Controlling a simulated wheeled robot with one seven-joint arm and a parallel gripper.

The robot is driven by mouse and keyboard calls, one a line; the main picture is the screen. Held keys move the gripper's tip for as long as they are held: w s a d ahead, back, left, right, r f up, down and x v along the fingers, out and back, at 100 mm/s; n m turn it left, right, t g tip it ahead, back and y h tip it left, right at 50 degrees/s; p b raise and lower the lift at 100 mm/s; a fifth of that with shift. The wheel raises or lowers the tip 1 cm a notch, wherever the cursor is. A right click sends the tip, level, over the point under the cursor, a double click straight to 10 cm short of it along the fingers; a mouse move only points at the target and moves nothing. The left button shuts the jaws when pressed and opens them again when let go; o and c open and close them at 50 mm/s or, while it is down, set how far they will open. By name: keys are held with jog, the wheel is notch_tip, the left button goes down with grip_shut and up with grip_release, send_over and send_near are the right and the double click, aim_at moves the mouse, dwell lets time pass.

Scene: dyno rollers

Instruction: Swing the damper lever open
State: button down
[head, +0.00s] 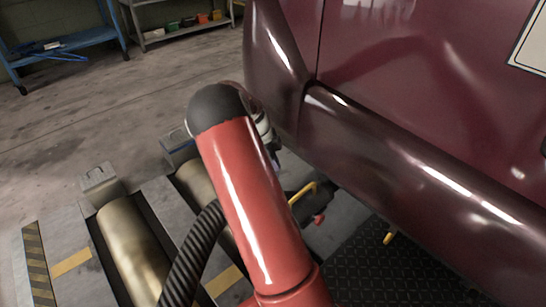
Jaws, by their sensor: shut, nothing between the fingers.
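My red arm (245,205) rises through the middle of the head view and bends over at a black joint. Beyond it, low beside the dark red car, my gripper (312,207) shows as a small dark shape with a red part at its end. It is shut and empty. A yellow bar (303,192) shows right at the gripper; I cannot tell whether it touches. A small yellow tip (389,238) sticks up near the car's sill, to the right of the gripper and apart from it. I cannot tell which yellow part is the damper lever.
The dark red car body (400,150) fills the right side, close to my arm. Steel rollers (133,245) lie in the floor at lower left. A dark tread plate (385,275) lies below the sill. A blue bench (70,42) and shelf stand at the back left.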

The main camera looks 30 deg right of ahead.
jog(key=x, duration=0.5)
jog(key=shift+f+b, duration=0.15)
jog(key=shift+b, duration=0.2)
jog(key=shift+w+a+n, duration=0.2)
jog(key=shift+w+n, duration=0.1)
jog(key=shift+n, duration=0.4)
jog(key=shift+w+a+f+n+t+h, duration=0.1)
jog(key=shift+w+a+n+t+h, duration=0.15)
jog(key=shift+n, duration=0.5)
jog(key=shift+w+a+f+n+t+h, duration=0.15)
jog(key=shift+w+a+n, duration=0.2)
jog(key=shift+n, duration=0.4)
jog(key=a+n+t+b, duration=0.1)
jog(key=a+n+t, duration=0.1)
jog(key=a+n, duration=0.5)
jog(key=n, duration=0.5)
jog(key=shift+w+f+n+t+b, duration=0.15)
jog(key=shift+f+n+t+b, duration=0.15)
jog(key=shift+t, duration=0.1)
jog(key=shift+a, duration=0.15)
